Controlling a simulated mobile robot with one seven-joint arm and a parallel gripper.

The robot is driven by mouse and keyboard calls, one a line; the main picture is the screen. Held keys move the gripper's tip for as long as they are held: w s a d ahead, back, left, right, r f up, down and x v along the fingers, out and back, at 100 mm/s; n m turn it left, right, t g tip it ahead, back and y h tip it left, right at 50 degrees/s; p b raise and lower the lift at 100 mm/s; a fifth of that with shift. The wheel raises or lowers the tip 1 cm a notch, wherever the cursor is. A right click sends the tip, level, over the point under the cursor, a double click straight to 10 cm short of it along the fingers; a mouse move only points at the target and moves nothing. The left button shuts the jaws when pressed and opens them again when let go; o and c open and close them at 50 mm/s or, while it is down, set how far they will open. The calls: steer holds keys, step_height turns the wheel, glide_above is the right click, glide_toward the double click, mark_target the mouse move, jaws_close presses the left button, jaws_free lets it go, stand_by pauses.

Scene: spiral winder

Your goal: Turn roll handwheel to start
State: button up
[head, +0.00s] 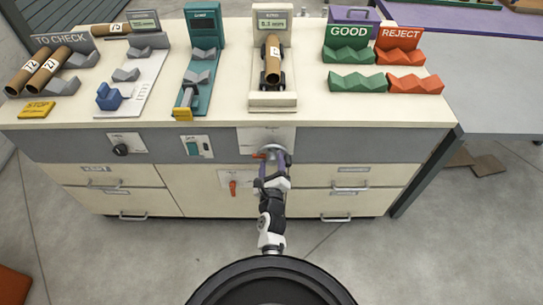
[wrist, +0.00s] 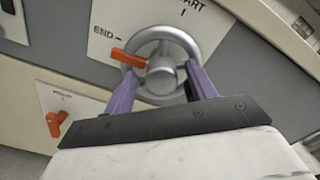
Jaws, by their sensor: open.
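The roll handwheel (wrist: 190,45) is a grey ring with a round hub and an orange pointer (wrist: 128,57). It sits on a white plate marked END at left and START at top. The pointer points left, a little below the END mark. In the head view the handwheel (head: 281,157) is on the cabinet front, partly hidden by my gripper. My gripper (wrist: 160,85) has its two purple fingers apart, one on each side of the hub, over the lower part of the wheel. I cannot tell whether the fingers touch the rim.
A red lever (head: 233,187) is on a plate left of and below the handwheel. A black knob (head: 121,149) and a small switch (head: 193,149) are further left. Above, a cardboard tube (head: 273,60) lies on the bench's central stand. The floor in front is clear.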

steer(key=shift+w, duration=0.15)
steer(key=shift+c, duration=0.5)
steer(key=c, duration=0.9)
